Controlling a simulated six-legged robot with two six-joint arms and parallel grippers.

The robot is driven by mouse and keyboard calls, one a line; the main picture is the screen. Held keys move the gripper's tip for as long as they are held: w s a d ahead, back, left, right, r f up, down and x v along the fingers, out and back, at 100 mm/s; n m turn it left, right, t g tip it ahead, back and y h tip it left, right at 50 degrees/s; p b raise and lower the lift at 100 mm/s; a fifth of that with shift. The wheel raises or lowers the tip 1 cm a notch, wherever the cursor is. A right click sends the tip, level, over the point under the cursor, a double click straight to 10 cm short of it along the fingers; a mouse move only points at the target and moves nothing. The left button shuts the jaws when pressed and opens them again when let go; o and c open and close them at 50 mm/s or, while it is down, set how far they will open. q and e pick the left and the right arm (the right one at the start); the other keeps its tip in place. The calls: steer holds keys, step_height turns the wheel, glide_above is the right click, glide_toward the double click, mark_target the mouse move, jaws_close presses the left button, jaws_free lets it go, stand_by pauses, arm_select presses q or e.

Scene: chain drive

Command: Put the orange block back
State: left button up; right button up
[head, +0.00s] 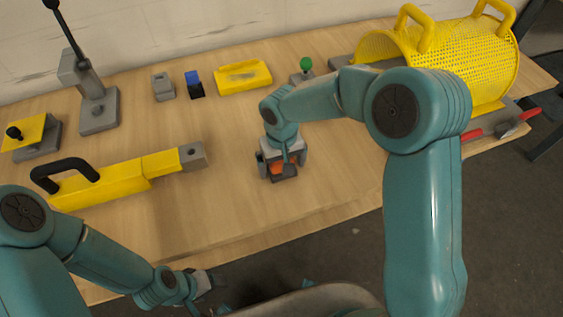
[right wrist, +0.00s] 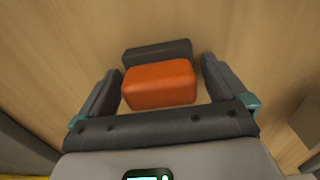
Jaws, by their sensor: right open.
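The orange block (head: 277,168) is on the wooden table near its front edge, largely hidden by my right gripper (head: 278,166) in the head view. In the right wrist view the orange block (right wrist: 160,85) lies between the two spread fingers of the gripper (right wrist: 160,68), with a gap on each side. A dark grey piece (right wrist: 157,53) is directly beyond the block; I cannot tell whether they are joined. My left gripper (head: 203,284) is low at the front, off the table edge, and its jaws are too small to read.
A yellow tool with a black handle (head: 120,180) lies to the left. A grey block (head: 163,87), a blue-topped block (head: 194,84), a yellow tray (head: 243,78) and a green-knobbed piece (head: 304,70) stand behind. A yellow mesh guard (head: 465,60) and red-handled tools (head: 520,117) are at right.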

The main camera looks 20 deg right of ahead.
steer(key=shift+r, duration=0.4)
step_height(320, 180, up, 12)
steer(key=shift+f+p, duration=0.2)
steer(key=shift+p, duration=0.2)
steer(key=shift+s+f, duration=0.1)
steer(key=shift+s, duration=0.05)
